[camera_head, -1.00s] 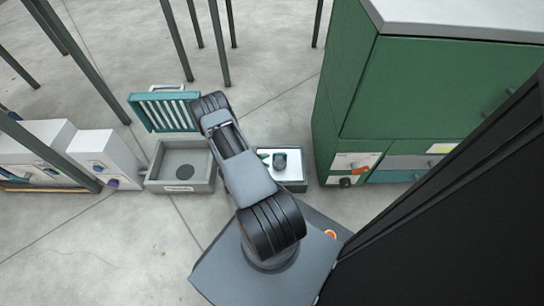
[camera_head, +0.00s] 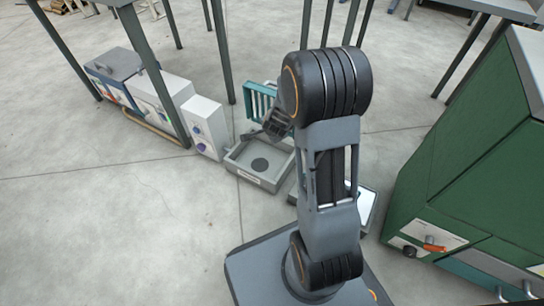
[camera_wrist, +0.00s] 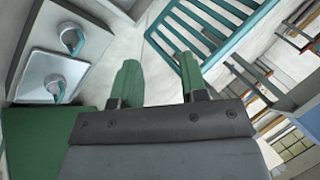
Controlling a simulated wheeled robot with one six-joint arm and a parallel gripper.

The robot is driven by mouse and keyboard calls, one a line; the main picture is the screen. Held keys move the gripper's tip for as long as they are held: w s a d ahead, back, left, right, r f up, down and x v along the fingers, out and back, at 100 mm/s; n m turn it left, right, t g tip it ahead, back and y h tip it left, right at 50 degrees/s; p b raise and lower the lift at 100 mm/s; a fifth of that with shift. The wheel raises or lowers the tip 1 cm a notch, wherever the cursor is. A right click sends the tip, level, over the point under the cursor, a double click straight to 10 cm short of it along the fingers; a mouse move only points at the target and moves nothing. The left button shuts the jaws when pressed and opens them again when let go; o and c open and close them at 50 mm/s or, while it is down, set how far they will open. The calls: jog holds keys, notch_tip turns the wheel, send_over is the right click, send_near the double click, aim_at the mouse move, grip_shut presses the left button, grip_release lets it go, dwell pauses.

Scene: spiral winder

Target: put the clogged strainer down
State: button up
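In the wrist view my gripper (camera_wrist: 158,78) shows two green fingers held apart, with only pale floor seen between them. It is open and empty. In the head view my gripper (camera_head: 277,122) is small, dark and partly hidden behind my arm, above the far side of an open grey box (camera_head: 242,168). A dark round disc (camera_head: 260,164) lies on that box's floor. I cannot tell whether it is the strainer or a drain. No clogged strainer is clearly recognizable. A teal slatted lid (camera_head: 262,100) stands raised behind the box and also shows beyond my fingers in the wrist view (camera_wrist: 190,72).
A white box with knobs (camera_head: 205,125) stands left of the grey box. A pale tray (camera_head: 366,207) is mostly hidden by my arm. A green cabinet (camera_head: 470,165) is at right. Dark table legs (camera_head: 224,60) rise behind.

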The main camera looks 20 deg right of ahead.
jog(key=s+a+r+n+g+y, duration=0.2)
jog(key=s+a+r+n+y, duration=0.1)
jog(key=s+a+r+n, duration=0.65)
jog(key=s+r+n+g, duration=0.1)
jog(key=s+r+n, duration=0.1)
jog(key=s, duration=0.3)
jog(key=s+r+n+g+h, duration=0.1)
jog(key=s+r+n, duration=0.1)
jog(key=s+n, duration=0.3)
jog(key=shift+s+d+r, duration=0.15)
jog(key=shift+s+r, duration=0.1)
jog(key=shift+s, duration=0.25)
